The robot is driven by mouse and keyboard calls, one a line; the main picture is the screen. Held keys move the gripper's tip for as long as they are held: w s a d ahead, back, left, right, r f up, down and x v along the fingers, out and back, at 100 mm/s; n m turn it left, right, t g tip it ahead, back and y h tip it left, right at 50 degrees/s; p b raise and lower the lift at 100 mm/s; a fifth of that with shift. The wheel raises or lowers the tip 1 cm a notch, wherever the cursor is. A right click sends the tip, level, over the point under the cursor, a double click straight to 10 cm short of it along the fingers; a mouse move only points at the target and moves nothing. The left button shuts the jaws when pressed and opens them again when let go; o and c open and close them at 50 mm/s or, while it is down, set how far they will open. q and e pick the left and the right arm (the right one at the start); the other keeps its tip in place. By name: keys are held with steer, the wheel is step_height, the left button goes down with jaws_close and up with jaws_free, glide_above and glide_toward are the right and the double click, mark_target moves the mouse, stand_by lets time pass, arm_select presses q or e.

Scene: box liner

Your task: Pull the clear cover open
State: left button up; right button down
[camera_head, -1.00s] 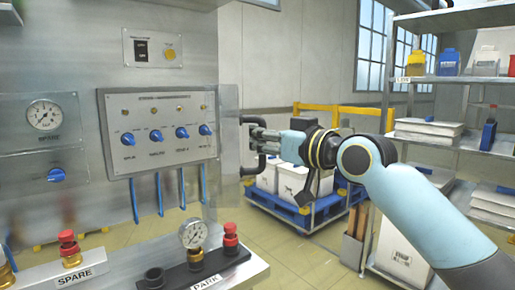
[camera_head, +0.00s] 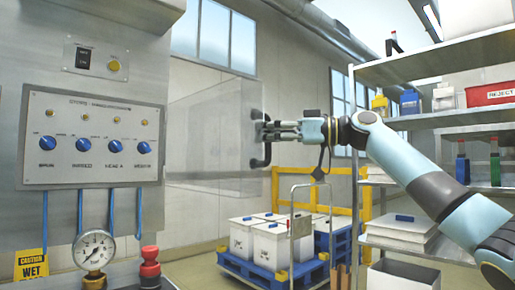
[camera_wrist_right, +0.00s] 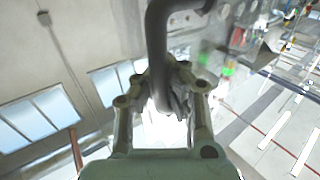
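The clear cover (camera_head: 208,130) stands swung out to the right of the grey control panel (camera_head: 92,172), see-through, with the panel's face uncovered. Its dark handle (camera_head: 257,152) is on its outer right edge. My right gripper (camera_head: 272,131) comes in from the right and is at the handle. In the right wrist view the dark curved handle (camera_wrist_right: 157,40) runs down between the two fingers of the right gripper (camera_wrist_right: 165,88), which look closed around it. The fingertips are partly hidden by the bar. My left gripper is in neither current view.
A pressure gauge (camera_head: 93,250) and a red-capped valve (camera_head: 149,262) stand below the panel. A blue pallet cart with white boxes (camera_head: 270,243) is on the floor behind the cover. A loaded shelf rack (camera_head: 455,118) stands at the right, behind my right arm.

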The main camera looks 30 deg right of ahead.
steer(key=shift+w+d+f, duration=0.15)
steer(key=shift+d, duration=0.2)
steer(key=c, duration=1.7)
jaws_free()
steer(key=shift+s+d, duration=0.4)
steer(key=shift+o, duration=2.1)
steer(key=shift+w+a+r, duration=0.15)
steer(key=shift+a+r, duration=0.05)
steer(key=shift+a, duration=0.05)
steer(key=v, duration=1.2)
steer(key=shift+f, duration=0.1)
